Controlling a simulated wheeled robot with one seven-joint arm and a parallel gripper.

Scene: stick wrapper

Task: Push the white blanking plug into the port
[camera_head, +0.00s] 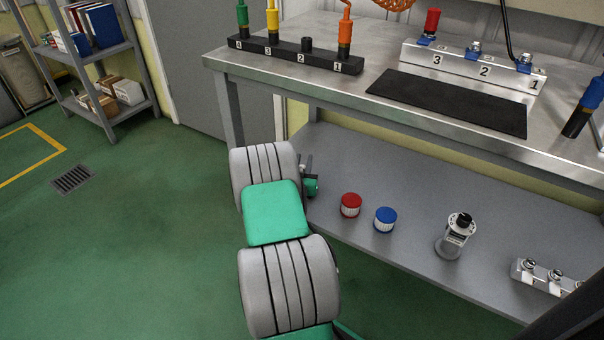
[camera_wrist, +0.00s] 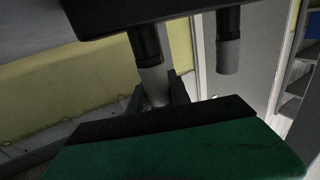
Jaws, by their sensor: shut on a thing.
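My gripper (camera_wrist: 156,97) is shut around a light grey-white cylinder, which I take to be the white blanking plug (camera_wrist: 152,78). In the wrist view the plug stands upright between the dark fingers. Its upper end meets a black tube (camera_wrist: 145,42) hanging from a black block (camera_wrist: 110,12); I cannot tell how deep it sits. A second black tube with a pale grey end (camera_wrist: 228,55) hangs to the right, apart from the fingers.
The metal bench (camera_head: 400,55) carries a numbered black rack (camera_head: 270,50) and a numbered metal block (camera_head: 470,68). On the lower shelf (camera_head: 350,255) stand a red jar (camera_head: 350,205), a blue jar (camera_head: 385,219) and a white-black device (camera_head: 457,234). Floor at left is clear.

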